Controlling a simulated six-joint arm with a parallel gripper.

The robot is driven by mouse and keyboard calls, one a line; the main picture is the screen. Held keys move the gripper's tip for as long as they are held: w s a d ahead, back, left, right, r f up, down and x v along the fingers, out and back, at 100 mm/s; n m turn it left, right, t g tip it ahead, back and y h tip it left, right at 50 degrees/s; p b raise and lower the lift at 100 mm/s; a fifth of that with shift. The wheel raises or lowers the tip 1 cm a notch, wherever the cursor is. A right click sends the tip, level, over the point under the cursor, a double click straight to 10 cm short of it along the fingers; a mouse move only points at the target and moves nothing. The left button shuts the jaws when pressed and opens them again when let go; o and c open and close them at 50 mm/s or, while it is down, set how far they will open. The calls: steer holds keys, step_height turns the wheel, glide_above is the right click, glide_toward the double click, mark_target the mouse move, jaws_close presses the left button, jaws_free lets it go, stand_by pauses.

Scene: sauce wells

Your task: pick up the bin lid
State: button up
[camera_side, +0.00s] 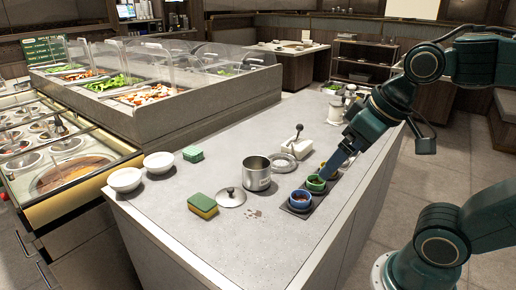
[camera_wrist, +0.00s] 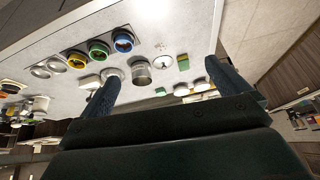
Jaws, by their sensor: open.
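The bin lid (camera_side: 231,197), a round silver lid with a dark knob, lies flat on the grey counter. It stands left of the open steel bin (camera_side: 256,173) and beside a green and yellow sponge (camera_side: 203,206). In the wrist view the lid (camera_wrist: 163,62) appears between my fingers, beyond them, with the bin (camera_wrist: 141,72) to its left. My gripper (camera_side: 329,172) is over the dark tray of sauce cups, right of the lid and apart from it. In the wrist view my gripper (camera_wrist: 162,70) has its two fingers wide apart and empty.
Blue (camera_side: 300,199) and green (camera_side: 316,184) sauce cups sit on the dark tray, with a yellow one (camera_wrist: 78,58) beside them. A round metal piece (camera_side: 285,163) lies behind the bin. Two white bowls (camera_side: 125,180) stand left. Small specks lie by the lid; the front counter is clear.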

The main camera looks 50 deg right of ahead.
steer(key=w+r+m+g, duration=0.2)
steer(key=w+m, duration=0.3)
steer(key=w, duration=0.5)
steer(key=m+g+y, duration=0.1)
steer(key=m+g, duration=0.2)
steer(key=m, duration=0.9)
glide_above(230, 189)
steer(key=shift+s+d+f, duration=0.1)
steer(key=shift+d+f, duration=0.05)
steer(key=shift+f, duration=11.15)
steer(key=shift+f, duration=0.1)
steer(key=shift+f, duration=2.55)
